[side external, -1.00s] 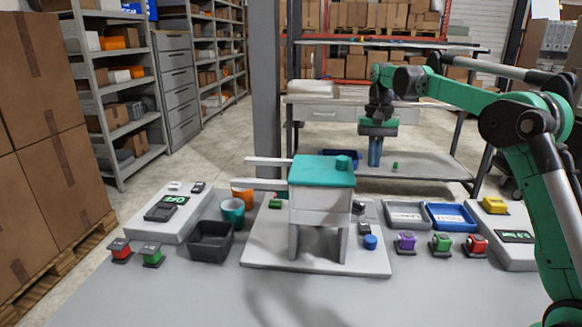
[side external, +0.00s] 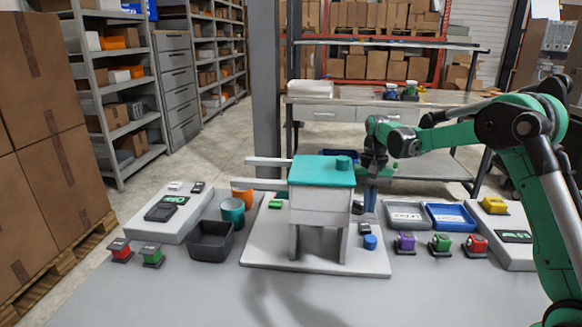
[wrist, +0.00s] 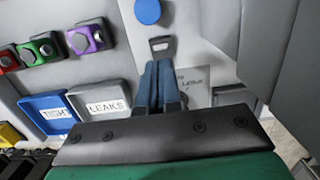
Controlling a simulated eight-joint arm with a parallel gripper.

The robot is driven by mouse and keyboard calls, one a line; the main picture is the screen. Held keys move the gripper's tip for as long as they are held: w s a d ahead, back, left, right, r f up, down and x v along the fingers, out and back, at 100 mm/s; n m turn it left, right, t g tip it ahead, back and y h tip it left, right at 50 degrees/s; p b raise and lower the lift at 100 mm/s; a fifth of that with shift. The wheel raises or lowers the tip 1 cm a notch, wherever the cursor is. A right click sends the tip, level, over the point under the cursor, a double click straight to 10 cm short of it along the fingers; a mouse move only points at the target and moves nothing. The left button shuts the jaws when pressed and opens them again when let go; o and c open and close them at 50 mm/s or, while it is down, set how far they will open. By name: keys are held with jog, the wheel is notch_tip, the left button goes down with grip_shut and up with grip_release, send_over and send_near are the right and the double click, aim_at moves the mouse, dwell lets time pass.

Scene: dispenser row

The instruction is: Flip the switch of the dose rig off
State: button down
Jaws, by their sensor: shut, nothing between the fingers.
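The dose rig is a white box with a teal top (side external: 322,170), on legs over a pale base plate (side external: 318,262). A small dark switch (side external: 364,228) with a pale rocker sits on the plate by the rig's right leg, behind a round blue button (side external: 370,242). The wrist view shows the switch (wrist: 161,45) just beyond my fingertips, with the blue button (wrist: 148,11) farther on. Which way the rocker is set I cannot tell. My gripper (side external: 370,208) is shut and empty, pointing down behind the switch; its blue fingers (wrist: 162,68) look close to it, contact unclear.
The rig's body stands close on the left of my gripper. To the right are a grey tray (side external: 407,226) marked LEAKS, a blue tray (side external: 451,228), and purple, green and red button blocks (side external: 405,243). A dark bin (side external: 211,252) stands left.

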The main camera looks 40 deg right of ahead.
aim_at(365, 226)
jog(key=shift+s+a+f, duration=0.1)
jog(key=shift+f, duration=0.95)
jog(key=shift+s+a+f, duration=0.1)
jog(key=shift+f, duration=0.9)
jog(key=shift+f, duration=0.2)
jog(key=shift+d, duration=0.1)
jog(key=shift+w+d+r, duration=0.15)
jog(key=shift+w+d, duration=0.3)
jog(key=shift+w, duration=0.1)
jog(key=shift+r, duration=0.1)
notch_tip(365, 226, up, 14)
jog(key=w+d, duration=0.1)
jog(key=shift+w+d, duration=0.15)
jog(key=shift+d, duration=0.05)
